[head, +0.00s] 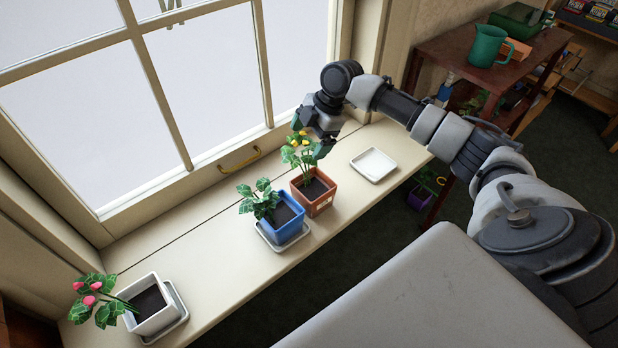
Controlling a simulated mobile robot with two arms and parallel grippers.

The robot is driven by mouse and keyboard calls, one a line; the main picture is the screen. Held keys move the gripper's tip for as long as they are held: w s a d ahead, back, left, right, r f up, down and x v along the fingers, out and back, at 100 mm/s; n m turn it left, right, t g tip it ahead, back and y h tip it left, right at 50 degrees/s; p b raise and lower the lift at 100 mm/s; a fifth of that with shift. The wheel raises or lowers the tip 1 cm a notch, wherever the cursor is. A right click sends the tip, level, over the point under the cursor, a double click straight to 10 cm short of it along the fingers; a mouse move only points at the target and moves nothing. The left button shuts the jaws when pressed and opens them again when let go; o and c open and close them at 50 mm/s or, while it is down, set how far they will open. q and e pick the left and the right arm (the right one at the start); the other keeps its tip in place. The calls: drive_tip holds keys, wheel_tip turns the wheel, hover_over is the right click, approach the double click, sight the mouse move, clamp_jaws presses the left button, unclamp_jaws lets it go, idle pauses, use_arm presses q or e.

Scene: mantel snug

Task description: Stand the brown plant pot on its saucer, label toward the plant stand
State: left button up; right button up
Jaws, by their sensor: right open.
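The brown plant pot (313,200), with a yellow-flowered plant, stands upright on the windowsill, close beside the blue pot. A small pale mark, perhaps its label, shows low on its side facing the room. An empty white square saucer (373,165) lies on the sill to the right of the brown pot, apart from it. My right gripper (313,138) is open above the brown pot, at the top of its plant. Leaves and flowers overlap the fingers, so contact is unclear. The reddish-brown wooden stand (440,47) is at the upper right. My left gripper is not in view.
The window (175,90) with a yellow handle rises behind. A green jug (487,46) is on the stand; a purple pot (420,198) is below the sill.

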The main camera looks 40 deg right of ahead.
sight(302, 149)
drive_tip(key=x, duration=0.4)
drive_tip(key=shift+s+a+b, duration=0.2)
drive_tip(key=shift+b, duration=0.15)
drive_tip(key=c, duration=1.6)
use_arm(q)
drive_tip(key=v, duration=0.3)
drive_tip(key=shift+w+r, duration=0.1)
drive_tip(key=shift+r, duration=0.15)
use_arm(e)
drive_tip(key=shift+r, duration=0.1)
clamp_jaws()
drive_tip(key=shift+r, duration=0.1)
